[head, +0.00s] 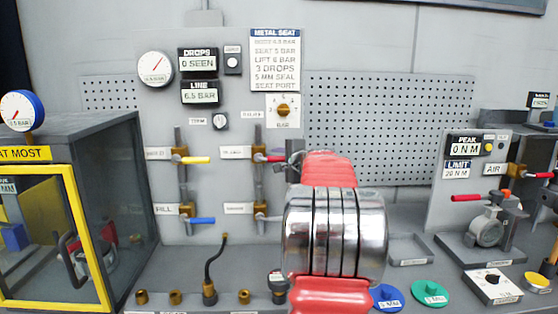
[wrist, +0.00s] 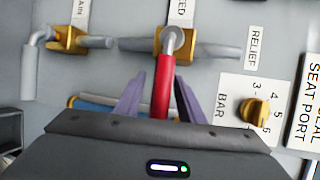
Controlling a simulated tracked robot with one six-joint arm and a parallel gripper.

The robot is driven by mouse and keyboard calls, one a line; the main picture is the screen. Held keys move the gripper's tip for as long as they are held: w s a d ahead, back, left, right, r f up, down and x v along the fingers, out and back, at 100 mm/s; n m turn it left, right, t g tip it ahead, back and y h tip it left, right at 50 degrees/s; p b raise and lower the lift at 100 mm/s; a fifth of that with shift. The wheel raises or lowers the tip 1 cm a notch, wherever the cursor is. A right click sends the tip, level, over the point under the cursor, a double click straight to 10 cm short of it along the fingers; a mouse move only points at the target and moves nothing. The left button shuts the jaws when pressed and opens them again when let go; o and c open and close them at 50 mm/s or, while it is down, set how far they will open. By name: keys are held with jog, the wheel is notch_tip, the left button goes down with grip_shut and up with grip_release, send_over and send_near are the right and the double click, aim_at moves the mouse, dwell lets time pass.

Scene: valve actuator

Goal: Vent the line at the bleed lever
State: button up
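The bleed lever is a red handle (wrist: 163,88) on a brass valve (wrist: 180,42) in the wrist view; only "ED" of its label shows. In the head view the red lever (head: 270,158) is partly hidden behind my arm. My gripper (wrist: 160,92) is open in the wrist view, its two purple fingers on either side of the red handle. A gap shows on each side; I cannot tell how deep the handle sits between them. The line display (head: 201,92) reads 6.5 BAR, and the drops display (head: 198,59) reads 0 SEEN.
The drain valve (wrist: 66,40) and relief knob (wrist: 256,110) flank the bleed valve in the wrist view. Yellow (head: 195,160) and blue (head: 202,220) levers are left of it in the head view. A yellow-framed cabinet (head: 75,210) stands far left. Brass fittings (head: 176,297) line the bench.

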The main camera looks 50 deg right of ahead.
jog(key=shift+f, duration=0.1)
grip_shut()
dwell(0.4)
jog(key=shift+d, duration=0.1)
